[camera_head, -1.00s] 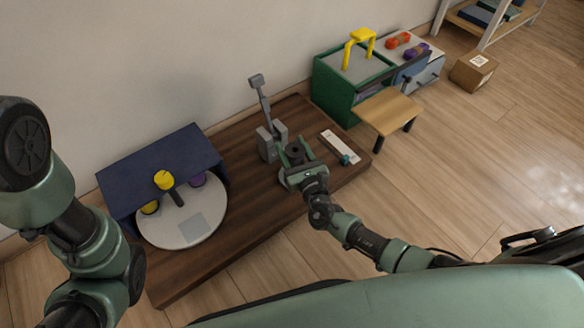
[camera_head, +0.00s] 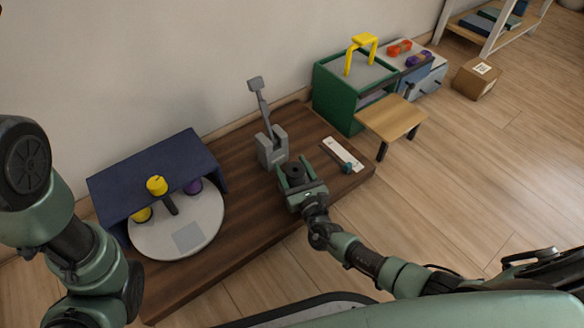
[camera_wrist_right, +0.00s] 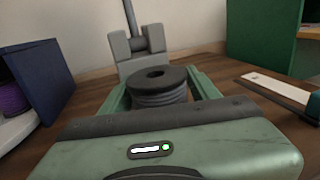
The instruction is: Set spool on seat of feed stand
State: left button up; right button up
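The spool (camera_head: 294,171) is dark grey and round, with a hole in its top and a ridged side. It sits upright between the two fingers of my right gripper (camera_head: 297,176), which appear to touch it on both sides. In the right wrist view the spool (camera_wrist_right: 158,86) is just in front of the gripper's palm. The grey stand (camera_head: 271,150), with two upright cheeks and a tilted post, is beyond the spool and apart from it; it also shows in the wrist view (camera_wrist_right: 138,62). Its seat is not clearly visible. My left gripper is out of view.
The dark wooden board (camera_head: 250,215) carries a white disc (camera_head: 205,218) under a blue hood (camera_head: 150,170) at left. A white strip with a teal piece (camera_head: 342,154) lies right of my gripper. A green box (camera_head: 340,100) and small wooden table (camera_head: 392,118) stand farther right.

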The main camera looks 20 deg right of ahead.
aim_at(299, 181)
jog(key=shift+o, duration=0.2)
jog(key=shift+r, duration=0.1)
jog(key=shift+r+p, duration=0.2)
jog(key=shift+p, duration=0.1)
jog(key=s+p, duration=0.1)
jog(key=s, duration=0.2)
jog(key=s+p, duration=0.1)
jog(key=s, duration=0.3)
jog(key=s+d+p, duration=0.1)
jog(key=s+p, duration=0.1)
jog(key=s, duration=0.1)
jog(key=shift+s, duration=0.35)
jog(key=shift+s+f, duration=0.1)
jog(key=shift+s, duration=0.55)
